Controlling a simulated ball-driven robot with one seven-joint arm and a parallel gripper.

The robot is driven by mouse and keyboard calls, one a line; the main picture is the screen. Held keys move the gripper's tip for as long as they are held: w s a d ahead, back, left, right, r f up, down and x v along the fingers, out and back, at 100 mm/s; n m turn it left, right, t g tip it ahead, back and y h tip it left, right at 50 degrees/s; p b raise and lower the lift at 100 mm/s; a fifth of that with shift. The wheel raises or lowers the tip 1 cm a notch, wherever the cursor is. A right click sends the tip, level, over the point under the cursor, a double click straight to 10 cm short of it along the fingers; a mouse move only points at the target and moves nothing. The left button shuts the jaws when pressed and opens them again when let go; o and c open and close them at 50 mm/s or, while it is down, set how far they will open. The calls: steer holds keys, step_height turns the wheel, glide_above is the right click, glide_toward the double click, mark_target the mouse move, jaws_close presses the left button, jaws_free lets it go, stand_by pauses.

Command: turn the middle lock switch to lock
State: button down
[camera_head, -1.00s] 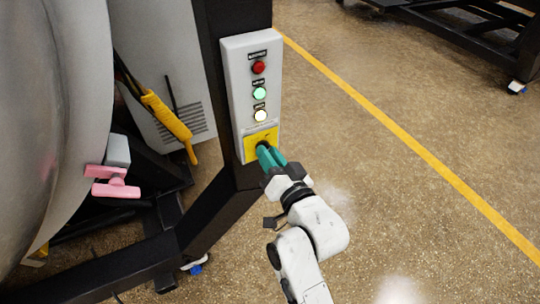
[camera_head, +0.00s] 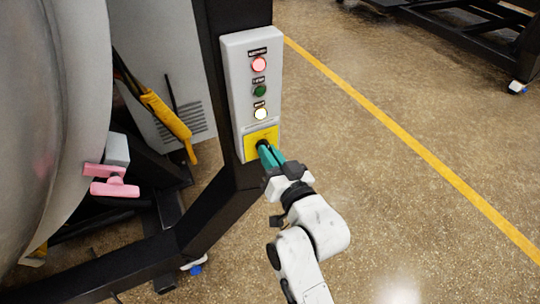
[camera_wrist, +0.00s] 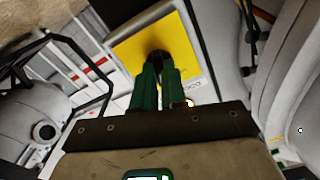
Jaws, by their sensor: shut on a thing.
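A white control panel (camera_head: 241,100) on a black post carries a red light (camera_head: 259,64), a green light (camera_head: 260,91) and a yellowish-white light (camera_head: 260,113). The red light glows and the green one is dark. Below them is a yellow plate (camera_head: 252,147) with a dark switch, mostly hidden behind my fingers. My gripper (camera_head: 265,152) has its green fingers shut on the switch at the plate. In the wrist view the fingers close on the dark switch (camera_wrist: 158,57) in front of the yellow plate (camera_wrist: 130,48). I cannot read the switch's marked positions.
A large grey furnace body (camera_head: 40,110) stands at the left with a pink handle (camera_head: 114,187). A yellow-handled tool (camera_head: 166,115) hangs between it and the post. Open floor with a yellow line (camera_head: 420,147) lies to the right.

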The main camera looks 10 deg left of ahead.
steer(key=shift+n+b, duration=1.2)
steer(key=shift+n, duration=3.5)
steer(key=c, duration=1.2)
jaws_free()
steer(key=p+v, duration=0.1)
steer(key=v, duration=1)
